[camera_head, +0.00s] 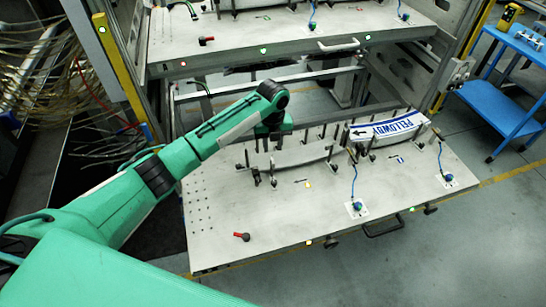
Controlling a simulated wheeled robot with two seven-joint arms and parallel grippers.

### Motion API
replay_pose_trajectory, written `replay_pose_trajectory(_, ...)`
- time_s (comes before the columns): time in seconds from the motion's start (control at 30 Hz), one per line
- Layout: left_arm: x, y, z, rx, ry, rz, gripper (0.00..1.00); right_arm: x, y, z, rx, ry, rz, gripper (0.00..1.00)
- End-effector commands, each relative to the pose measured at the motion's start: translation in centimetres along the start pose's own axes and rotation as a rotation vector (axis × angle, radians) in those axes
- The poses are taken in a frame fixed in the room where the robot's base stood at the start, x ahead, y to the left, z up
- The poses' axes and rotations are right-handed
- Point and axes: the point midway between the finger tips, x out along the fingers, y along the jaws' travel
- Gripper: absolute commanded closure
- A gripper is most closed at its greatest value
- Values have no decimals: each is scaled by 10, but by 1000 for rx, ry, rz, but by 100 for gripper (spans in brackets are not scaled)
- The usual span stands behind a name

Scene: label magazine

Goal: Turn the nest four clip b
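My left gripper (269,145) points down over the pulled-out light grey plate (290,215), near the left end of a blank curved label magazine (300,154). Its fingers are small and dark against the posts, so I cannot tell whether they are open or touching a clip. Small dark clips and posts stand around the magazine, such as one at its front left (273,180). A second curved magazine (400,126) bears a white label with blue lettering and an arrow. I cannot tell which clip is nest four clip b. My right gripper is out of view.
The plate also carries a red-handled part (241,237) and blue fittings with cables (357,206). A second plate (300,32) sits higher at the back. A blue cart (505,105) stands at right. The plate's front is mostly clear.

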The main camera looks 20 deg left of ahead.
Motion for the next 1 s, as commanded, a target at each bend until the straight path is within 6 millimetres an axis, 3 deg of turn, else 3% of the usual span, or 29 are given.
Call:
replay_pose_trajectory(0.2,44,0,-1,0,4,2,69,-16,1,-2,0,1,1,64)
replay_pose_trajectory(0.4,69,0,0,-1,2,0,69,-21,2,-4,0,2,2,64)
replay_pose_trajectory(0.8,79,0,0,0,0,-1,69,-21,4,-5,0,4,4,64)
replay_pose_trajectory(0.83,79,0,0,0,0,-1,71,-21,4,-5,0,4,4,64)
replay_pose_trajectory(1.0,78,0,0,0,0,-1,100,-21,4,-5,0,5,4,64)
